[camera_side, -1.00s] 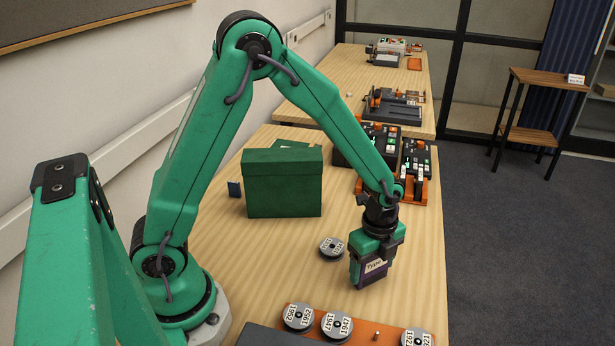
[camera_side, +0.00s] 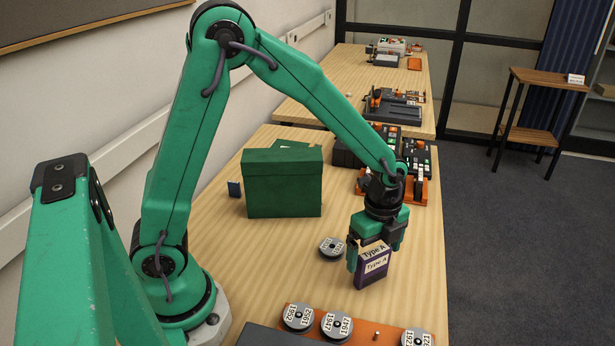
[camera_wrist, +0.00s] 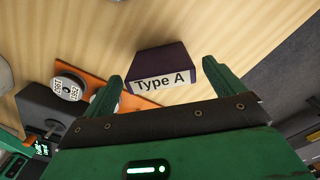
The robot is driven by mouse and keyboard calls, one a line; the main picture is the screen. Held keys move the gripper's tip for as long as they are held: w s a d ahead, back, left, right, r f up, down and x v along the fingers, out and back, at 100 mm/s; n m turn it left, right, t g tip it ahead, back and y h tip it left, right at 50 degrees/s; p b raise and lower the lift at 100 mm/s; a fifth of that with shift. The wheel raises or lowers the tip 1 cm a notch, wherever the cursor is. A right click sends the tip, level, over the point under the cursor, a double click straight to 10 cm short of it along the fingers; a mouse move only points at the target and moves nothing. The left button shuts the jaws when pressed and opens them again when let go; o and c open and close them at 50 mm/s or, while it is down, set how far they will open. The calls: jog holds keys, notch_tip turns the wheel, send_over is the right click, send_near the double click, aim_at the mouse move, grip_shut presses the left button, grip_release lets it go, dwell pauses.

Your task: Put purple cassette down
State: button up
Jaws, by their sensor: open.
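My gripper (camera_side: 376,243) is open above and slightly behind the cassette in the side view.
A labelled reel (camera_side: 331,247) lies left of the cassette. Several reels sit on an orange tray (camera_side: 365,330) in front. A green box (camera_side: 283,188) stands behind left, and dark devices (camera_side: 375,150) stand at the back. The table right of the cassette is clear.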

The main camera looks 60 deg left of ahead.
notch_tip(320, 180, up, 8)
jog(key=shift+f, duration=0.1)
dwell(0.8)
jog(key=shift+s+a+r+n, duration=0.2)
jog(key=shift+a+r+n, duration=0.1)
jog(key=shift+r, duration=0.1)
jog(key=s+a+r+n+t, duration=0.2)
jog(key=s+a+r+n, duration=0.2)
jog(key=s+n, duration=0.3)
jog(key=s+a+r+n+t, duration=0.3)
jog(key=s+a+r+n, duration=0.1)
jog(key=s+n, duration=0.4)
jog(key=shift+s+r+n+t, duration=0.25)
jog(key=shift+r+n, duration=0.55)
jog(key=shift+n, duration=0.4)
